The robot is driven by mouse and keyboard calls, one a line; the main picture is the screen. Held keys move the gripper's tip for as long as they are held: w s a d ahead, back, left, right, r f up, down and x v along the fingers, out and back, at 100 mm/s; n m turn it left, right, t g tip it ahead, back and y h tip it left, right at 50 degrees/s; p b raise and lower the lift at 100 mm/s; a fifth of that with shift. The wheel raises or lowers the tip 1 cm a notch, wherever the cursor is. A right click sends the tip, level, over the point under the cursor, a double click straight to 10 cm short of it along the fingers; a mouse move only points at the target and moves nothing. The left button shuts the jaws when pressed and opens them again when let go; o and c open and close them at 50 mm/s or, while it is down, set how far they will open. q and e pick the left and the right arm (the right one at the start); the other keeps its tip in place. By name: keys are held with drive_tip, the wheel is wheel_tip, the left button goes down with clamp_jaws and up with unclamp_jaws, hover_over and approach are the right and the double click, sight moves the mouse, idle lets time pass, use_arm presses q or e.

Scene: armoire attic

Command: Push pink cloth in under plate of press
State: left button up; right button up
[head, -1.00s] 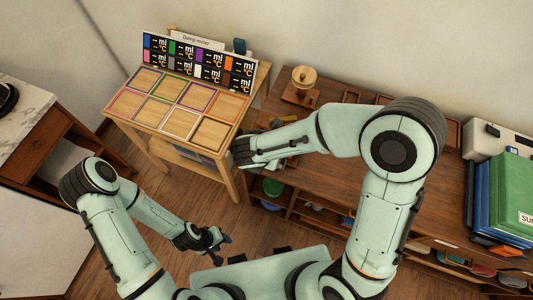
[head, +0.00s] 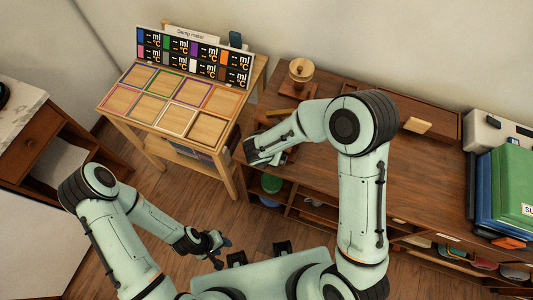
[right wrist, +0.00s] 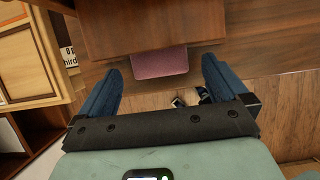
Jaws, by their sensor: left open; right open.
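The pink cloth (right wrist: 160,63) shows in the right wrist view as a short flap sticking out from under the front edge of a brown wooden plate (right wrist: 150,25). The rest of it is hidden beneath the plate. My right gripper (right wrist: 162,78) is open and empty, its blue fingers on either side of the flap and apart from it. In the head view my right gripper (head: 262,152) is over the left end of the brown cabinet, and I cannot make out the cloth there. My left gripper (head: 220,243) is open and empty, low over the floor.
A small table (head: 172,130) with coloured frames and a display board (head: 195,55) stands left of the cabinet (head: 340,160). A wooden item with a round top (head: 300,75) stands at the cabinet's back. Green and blue binders (head: 505,180) are at the right.

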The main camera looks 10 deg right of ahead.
drive_tip(key=shift+w+d+f, duration=0.2)
drive_tip(key=shift+f, duration=0.35)
use_arm(q)
drive_tip(key=shift+s+f, duration=0.1)
use_arm(e)
drive_tip(key=c, duration=1.1)
